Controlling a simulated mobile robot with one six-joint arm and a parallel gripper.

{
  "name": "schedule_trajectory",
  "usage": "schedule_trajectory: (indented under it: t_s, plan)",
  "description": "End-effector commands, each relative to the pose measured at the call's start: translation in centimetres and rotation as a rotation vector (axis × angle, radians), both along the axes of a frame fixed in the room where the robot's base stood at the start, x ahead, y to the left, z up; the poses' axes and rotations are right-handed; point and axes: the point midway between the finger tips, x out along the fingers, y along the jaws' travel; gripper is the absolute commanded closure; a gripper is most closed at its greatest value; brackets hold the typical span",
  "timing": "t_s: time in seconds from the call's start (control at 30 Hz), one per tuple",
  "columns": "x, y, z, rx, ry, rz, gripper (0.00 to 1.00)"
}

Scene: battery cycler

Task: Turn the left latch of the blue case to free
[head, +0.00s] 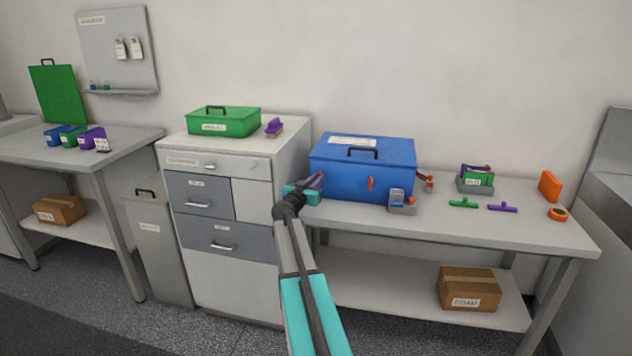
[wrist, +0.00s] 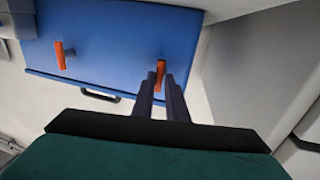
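The blue case (head: 345,179) stands upright and closed on the bench, with a dark handle on its lid. It also shows in the wrist view (wrist: 110,35), where it appears upside down. Its left latch (wrist: 160,69) is orange and upright, slightly tilted in that picture. In the head view my gripper mostly covers this latch. My gripper (head: 317,180) is at the left part of the case front. In the wrist view its two dark fingers (wrist: 161,80) are close together, one on each side of the left latch, shut on it. The right latch (head: 370,183) is orange and upright.
A grey holder (head: 401,205) stands before the case's right front corner. A green tool (head: 463,203) and a purple tool (head: 502,208) lie farther right. The drawer cabinet (head: 240,165) with a green case (head: 238,123) rises left of the bench.

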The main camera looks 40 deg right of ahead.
Motion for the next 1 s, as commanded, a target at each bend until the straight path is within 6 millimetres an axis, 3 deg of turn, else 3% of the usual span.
schedule_trajectory:
  t_s: [0.47,1.0]
  plan:
    - [-0.41,-0.22,-0.29,-0.021,0.032,-0.01,1.0]
    - [-0.33,-0.19,-0.72,-0.128,0.205,-0.01,1.0]
